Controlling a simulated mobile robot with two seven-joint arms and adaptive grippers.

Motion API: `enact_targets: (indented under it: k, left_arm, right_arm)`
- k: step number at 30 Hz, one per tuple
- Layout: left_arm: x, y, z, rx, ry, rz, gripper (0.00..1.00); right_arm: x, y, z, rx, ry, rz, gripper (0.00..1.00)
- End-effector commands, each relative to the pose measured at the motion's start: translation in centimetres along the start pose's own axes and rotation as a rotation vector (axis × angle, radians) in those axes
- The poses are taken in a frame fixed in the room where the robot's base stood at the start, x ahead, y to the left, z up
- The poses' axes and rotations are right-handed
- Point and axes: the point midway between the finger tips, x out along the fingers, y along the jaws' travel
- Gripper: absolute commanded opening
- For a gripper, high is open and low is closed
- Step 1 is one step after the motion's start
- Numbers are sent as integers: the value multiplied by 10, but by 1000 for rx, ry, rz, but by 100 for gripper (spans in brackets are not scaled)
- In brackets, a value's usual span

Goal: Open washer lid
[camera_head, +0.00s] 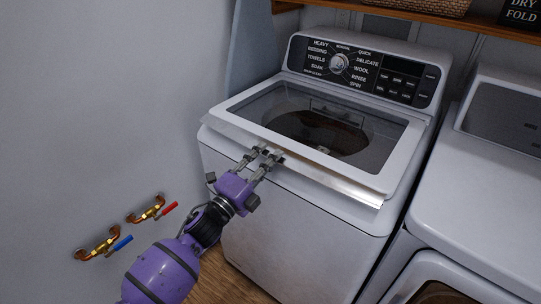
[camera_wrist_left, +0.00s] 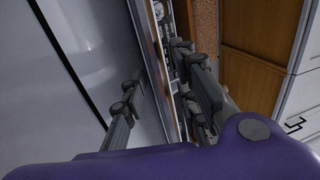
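The washer (camera_head: 300,230) is a white top-loader with a glass-windowed lid (camera_head: 398,165) that lies down or nearly down over the drum. A shiny metallic strip (camera_head: 340,185) runs along the lid's front edge. My left gripper (camera_head: 262,153) reaches in from the lower left, with its fingertips at this front edge, left of its middle. In the left wrist view the fingers of my left gripper (camera_wrist_left: 160,90) are spread apart, with a thin edge showing between them. I cannot tell whether they touch it. My right gripper is not in view.
A white dryer (camera_head: 470,205) stands close on the right. The control panel (camera_head: 365,72) rises behind the lid, under a wooden shelf (camera_head: 425,17). Brass valves with a red handle (camera_head: 168,208) and a blue handle (camera_head: 122,243) stick out of the left wall.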

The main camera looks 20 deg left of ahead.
Motion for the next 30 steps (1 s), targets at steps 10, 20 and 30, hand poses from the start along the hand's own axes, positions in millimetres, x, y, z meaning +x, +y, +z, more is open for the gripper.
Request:
enact_targets:
  k: [10, 20, 30]
  left_arm:
    - [14, 1, 0, -2, -1, 2, 28]
    - [14, 1, 0, -3, -1, 1, 0]
    - [13, 0, 0, -3, -1, 1, 0]
  right_arm:
    - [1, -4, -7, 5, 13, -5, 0]
    - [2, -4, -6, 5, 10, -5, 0]
    - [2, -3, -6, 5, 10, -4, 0]
